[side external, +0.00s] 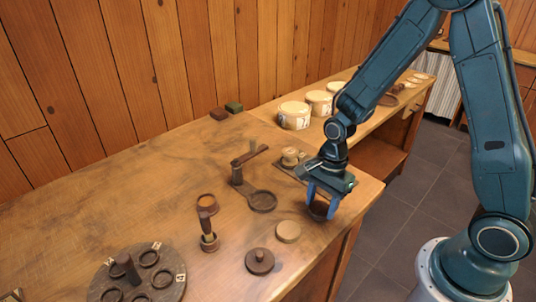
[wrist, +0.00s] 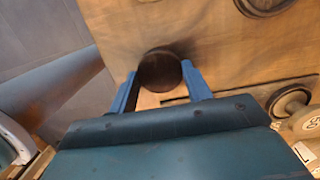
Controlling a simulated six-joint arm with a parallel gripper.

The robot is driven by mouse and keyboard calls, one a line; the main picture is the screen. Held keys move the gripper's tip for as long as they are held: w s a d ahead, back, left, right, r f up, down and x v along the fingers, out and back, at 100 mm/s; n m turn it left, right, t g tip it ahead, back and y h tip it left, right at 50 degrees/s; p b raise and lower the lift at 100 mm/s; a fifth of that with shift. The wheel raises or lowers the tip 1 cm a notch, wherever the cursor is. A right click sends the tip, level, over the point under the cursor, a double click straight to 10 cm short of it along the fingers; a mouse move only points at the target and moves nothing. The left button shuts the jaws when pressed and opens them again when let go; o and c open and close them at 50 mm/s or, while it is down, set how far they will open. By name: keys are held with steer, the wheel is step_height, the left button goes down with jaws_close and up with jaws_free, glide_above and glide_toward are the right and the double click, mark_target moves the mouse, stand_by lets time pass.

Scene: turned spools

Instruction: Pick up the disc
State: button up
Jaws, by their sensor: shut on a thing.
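A dark brown round disc (side external: 318,210) is between the blue fingers of my gripper (side external: 321,206), near the right front edge of the wooden bench (side external: 150,190). In the wrist view the dark disc (wrist: 160,71) fills the space between the two fingertips (wrist: 159,74). My gripper is shut on it from both sides. The fingers hide part of the disc in the side view. I cannot tell whether its underside touches the bench top.
A pale disc (side external: 288,231) and a dark knobbed piece (side external: 259,261) lie to the left. A post with an arm and ring (side external: 262,201) stands behind them. A round board with rings (side external: 137,278) is at front left. Pale canisters (side external: 294,115) stand behind.

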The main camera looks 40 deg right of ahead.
mark_target(315, 205)
step_height(315, 205, up, 20)
steer(key=shift+f, duration=0.15)
stand_by(0.6)
steer(key=shift+w+f, duration=0.1)
steer(key=shift+w, duration=0.05)
stand_by(0.4)
steer(key=w+a+f, duration=0.7)
steer(key=w+f, duration=0.4)
steer(key=w, duration=0.1)
steer(key=shift+w+a, duration=0.2)
steer(key=shift+f, duration=0.3)
steer(key=shift+f, duration=3.05)
steer(key=shift+f, duration=0.55)
stand_by(0.5)
